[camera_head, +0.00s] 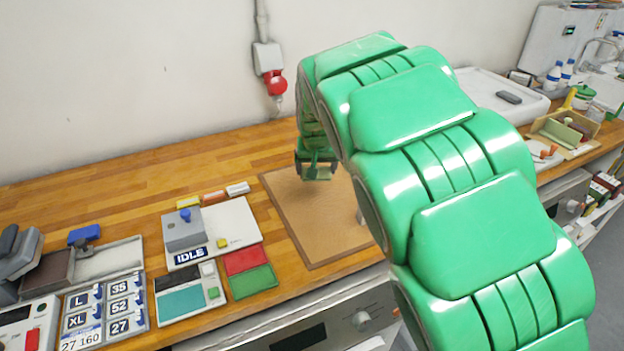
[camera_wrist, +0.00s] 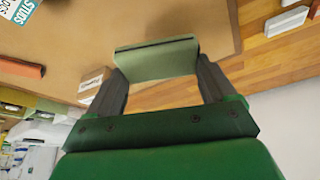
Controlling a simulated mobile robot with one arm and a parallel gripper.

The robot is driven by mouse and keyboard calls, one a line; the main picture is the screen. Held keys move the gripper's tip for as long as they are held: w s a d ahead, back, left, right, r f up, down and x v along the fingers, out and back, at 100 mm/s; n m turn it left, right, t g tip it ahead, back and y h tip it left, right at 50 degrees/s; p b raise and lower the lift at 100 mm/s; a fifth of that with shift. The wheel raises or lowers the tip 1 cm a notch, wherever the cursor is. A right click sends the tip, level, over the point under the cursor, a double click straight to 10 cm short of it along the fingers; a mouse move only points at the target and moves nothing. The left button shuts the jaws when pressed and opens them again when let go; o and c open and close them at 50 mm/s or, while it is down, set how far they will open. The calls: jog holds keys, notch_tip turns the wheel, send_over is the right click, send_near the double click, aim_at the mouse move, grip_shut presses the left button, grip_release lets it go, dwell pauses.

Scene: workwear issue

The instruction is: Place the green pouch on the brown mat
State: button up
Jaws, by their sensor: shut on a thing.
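My gripper (camera_head: 318,176) is over the far part of the brown mat (camera_head: 312,225). In the wrist view my gripper (camera_wrist: 157,75) is shut on the green pouch (camera_wrist: 157,60), a pale green flat-sided piece held between the two dark fingers. In the head view the pouch is small and mostly hidden by the gripper. The brown mat (camera_wrist: 60,42) fills much of the upper wrist view. Whether the pouch touches the mat I cannot tell. My green arm hides the right part of the mat in the head view.
Left of the mat are a grey device marked IDLE (camera_head: 184,232), a red pad (camera_head: 245,260) and a green pad (camera_head: 252,281). In the wrist view a small cardboard box (camera_wrist: 93,84) and an orange-red block (camera_wrist: 22,68) are near the gripper. The mat's visible left part is clear.

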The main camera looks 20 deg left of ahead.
send_over(311, 185)
jog(key=s, duration=0.2)
jog(key=f, duration=0.6)
jog(key=shift+w+d, duration=0.15)
jog(key=shift+d, duration=0.25)
jog(key=shift+w+a+f, duration=0.15)
jog(key=shift+w+f, duration=0.1)
jog(key=shift+f, duration=1.65)
jog(key=shift+f, duration=0.1)
jog(key=o, duration=0.9)
jog(key=shift+c, duration=0.2)
jog(key=v, duration=1.2)
jog(key=shift+s, duration=0.1)
